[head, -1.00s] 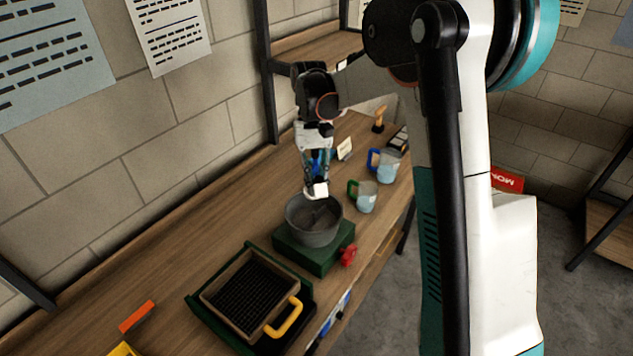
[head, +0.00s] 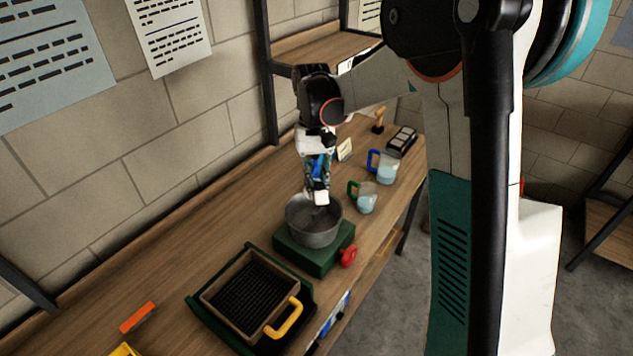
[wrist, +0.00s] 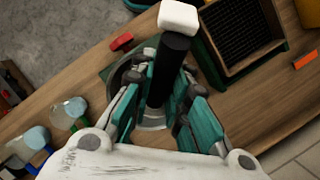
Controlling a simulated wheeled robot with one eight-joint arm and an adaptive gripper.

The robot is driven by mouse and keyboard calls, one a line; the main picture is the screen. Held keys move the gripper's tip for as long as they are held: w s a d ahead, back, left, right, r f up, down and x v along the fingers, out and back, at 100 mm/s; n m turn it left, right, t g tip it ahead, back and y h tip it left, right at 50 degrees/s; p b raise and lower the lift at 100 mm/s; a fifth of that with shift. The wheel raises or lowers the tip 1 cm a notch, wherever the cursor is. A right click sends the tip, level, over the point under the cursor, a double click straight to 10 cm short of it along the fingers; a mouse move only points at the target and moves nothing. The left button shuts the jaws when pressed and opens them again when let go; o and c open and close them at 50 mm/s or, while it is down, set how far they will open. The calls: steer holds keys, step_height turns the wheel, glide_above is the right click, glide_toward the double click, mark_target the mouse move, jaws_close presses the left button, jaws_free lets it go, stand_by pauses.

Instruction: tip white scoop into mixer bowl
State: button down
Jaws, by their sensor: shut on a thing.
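My gripper (head: 318,182) is above the grey mixer bowl (head: 314,234) in the head view, pointing down. It is shut on the white scoop, whose white end (head: 320,197) shows at the fingertips, over the bowl's opening. The bowl sits on a green base (head: 300,257) with a red knob (head: 348,256).
A black sieve tray with a yellow handle (head: 285,320) stands nearer me. Green-handled (head: 366,199) and blue-handled (head: 386,170) jugs stand right of the bowl. An orange block (head: 138,316) lies at left. The wall runs along the bench's far side.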

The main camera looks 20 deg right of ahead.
mark_target(322, 199)
steer(key=shift+s+a+r+t+h+p, duration=0.1)
steer(key=shift+s+r+t+h+p, duration=0.1)
steer(key=shift+s+t, duration=0.65)
steer(key=shift+s+a+r+t+h+p, duration=0.1)
steer(key=shift+s+t+p, duration=0.05)
steer(key=shift+s+t, duration=0.65)
steer(key=shift+w+f, duration=0.15)
steer(key=shift+w, duration=0.05)
steer(key=s+t, duration=0.2)
steer(key=t, duration=0.1)
steer(key=shift+s+a, duration=0.1)
steer(key=shift+a, duration=0.1)
steer(key=shift+s+t+h, duration=0.3)
steer(key=shift+s+t, duration=0.05)
steer(key=shift+t, duration=0.6)
